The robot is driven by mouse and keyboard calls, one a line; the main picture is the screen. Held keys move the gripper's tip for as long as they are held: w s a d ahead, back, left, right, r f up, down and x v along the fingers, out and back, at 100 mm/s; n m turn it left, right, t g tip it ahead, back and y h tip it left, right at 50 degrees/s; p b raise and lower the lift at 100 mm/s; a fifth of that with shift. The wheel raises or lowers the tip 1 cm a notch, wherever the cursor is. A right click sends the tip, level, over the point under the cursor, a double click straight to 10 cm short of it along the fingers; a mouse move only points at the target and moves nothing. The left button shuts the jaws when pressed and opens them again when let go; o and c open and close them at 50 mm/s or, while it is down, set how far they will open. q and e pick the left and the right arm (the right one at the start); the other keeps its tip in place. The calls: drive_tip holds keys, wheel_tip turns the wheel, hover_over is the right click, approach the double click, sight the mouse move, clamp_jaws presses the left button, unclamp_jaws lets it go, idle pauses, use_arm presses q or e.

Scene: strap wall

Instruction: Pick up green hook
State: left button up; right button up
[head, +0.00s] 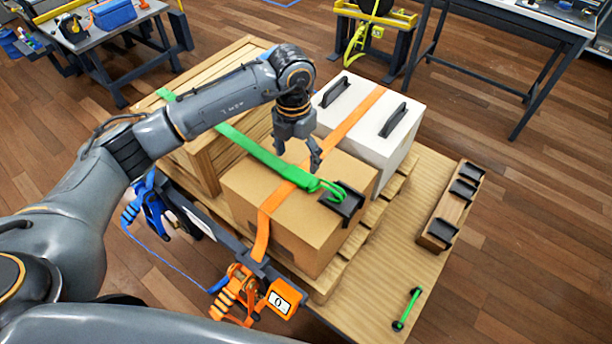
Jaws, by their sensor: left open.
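The green hook (326,186) is at the end of a green strap (262,153). It lies on top of the cardboard box (300,232), at the edge of a small black holder (343,205); I cannot tell whether it sits in the holder or only against it. My left gripper (298,154) is open and empty. It points down above the cardboard box, up and to the left of the hook in the picture, apart from it. My right gripper is not in view.
An orange strap (263,222) crosses the cardboard box beside the hook. A wooden crate (190,160) and a white case (395,147) stand behind. An orange ratchet (238,290) hangs in front. A wooden block with black holders (440,218) and a green-ended bar (408,309) lie right.

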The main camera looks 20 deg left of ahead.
sight(299, 175)
use_arm(q)
drive_tip(key=shift+s+d+f+p, duration=0.1)
drive_tip(key=shift+s+f+p, duration=0.05)
drive_tip(key=shift+f+p, duration=0.3)
drive_tip(key=shift+s+d+f+p, duration=0.1)
drive_tip(key=shift+f+p, duration=0.3)
drive_tip(key=shift+f, duration=0.05)
wheel_tip(299, 175, down, 2)
drive_tip(key=shift+f+p, duration=0.25)
drive_tip(key=shift+p, duration=0.05)
drive_tip(key=shift+f, duration=0.35)
drive_tip(key=shift+c, duration=0.7)
drive_tip(key=c, duration=0.7)
drive_tip(key=shift+c, duration=0.8)
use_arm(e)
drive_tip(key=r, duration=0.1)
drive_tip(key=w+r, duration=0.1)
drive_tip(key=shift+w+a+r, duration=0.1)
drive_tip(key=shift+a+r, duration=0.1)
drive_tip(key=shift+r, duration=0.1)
use_arm(q)
drive_tip(key=shift+r, duration=0.1)
